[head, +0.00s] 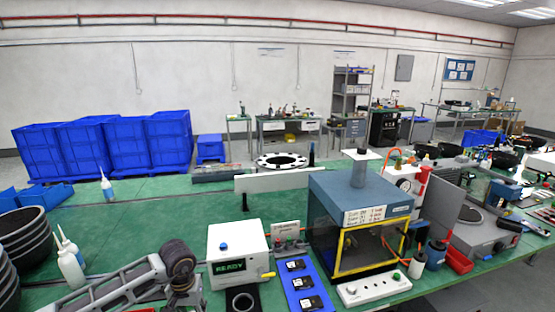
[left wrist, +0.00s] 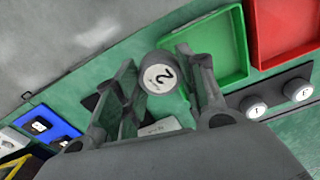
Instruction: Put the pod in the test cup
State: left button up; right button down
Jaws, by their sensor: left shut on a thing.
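The pod (left wrist: 160,80) is a grey round piece with a white face marked 2. In the left wrist view it sits between the fingertips of my left gripper (left wrist: 157,66), which is shut on it. In the head view my left gripper (head: 184,290) is low at the front, left of the white READY tester (head: 238,252); the pod cannot be made out there. My right gripper is not in view.
Two more pods, one (left wrist: 255,108) beside another (left wrist: 298,90), sit in a dark rack near a green tray (left wrist: 244,45) and a red tray (left wrist: 256,40). A blue strip (head: 285,268) with black modules and a yellow-framed chamber (head: 336,262) stand right of the tester. White bottles (head: 71,268) stand left.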

pick_arm(q)
jog(key=d, duration=0.2)
jog(key=s+d, duration=0.1)
jog(key=shift+s+f+m, duration=0.1)
jog(key=shift+f+m, duration=0.2)
jog(key=shift+f, duration=0.05)
